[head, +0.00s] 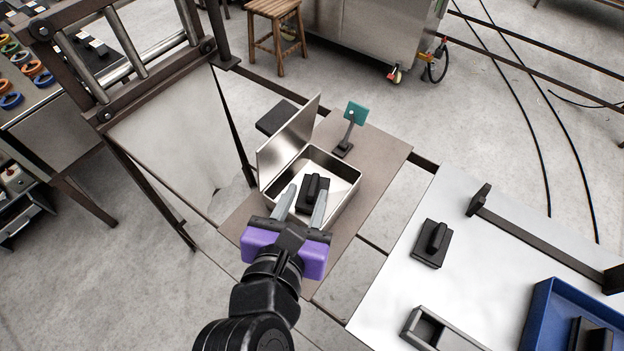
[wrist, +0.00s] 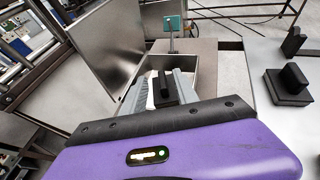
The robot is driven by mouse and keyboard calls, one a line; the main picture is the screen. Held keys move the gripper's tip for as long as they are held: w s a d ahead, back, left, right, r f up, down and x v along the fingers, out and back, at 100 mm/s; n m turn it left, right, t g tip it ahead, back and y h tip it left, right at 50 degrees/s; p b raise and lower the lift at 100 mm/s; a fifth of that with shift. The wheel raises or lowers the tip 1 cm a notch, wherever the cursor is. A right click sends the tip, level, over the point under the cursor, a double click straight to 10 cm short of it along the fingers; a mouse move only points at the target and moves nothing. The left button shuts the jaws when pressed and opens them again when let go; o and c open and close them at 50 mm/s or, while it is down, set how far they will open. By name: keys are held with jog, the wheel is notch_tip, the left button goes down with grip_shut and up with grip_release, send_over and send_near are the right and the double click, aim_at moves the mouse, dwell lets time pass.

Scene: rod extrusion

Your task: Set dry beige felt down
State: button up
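No clearly beige felt shows; any felt face under the handled blocks is hidden. A black block with an upright handle (head: 314,190) is in the open metal box (head: 345,200), and it also shows in the wrist view (wrist: 165,90). My gripper (head: 304,198) reaches over the box's near edge. Its two grey fingers are apart, one on each side of the handle, with a gap at the left finger. I see no firm grip. A similar black block (head: 431,243) stands on the white table and shows at the right in the wrist view (wrist: 288,84).
The box's lid (head: 287,137) stands raised at its left. A teal plate on a stand (head: 356,113) is behind the box. On the white table (head: 400,285) are a grey open holder (head: 425,328), a dark bar (head: 530,237) and a blue tray (head: 545,300) holding another black block.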

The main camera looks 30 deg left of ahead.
jog(key=shift+v, duration=2.2)
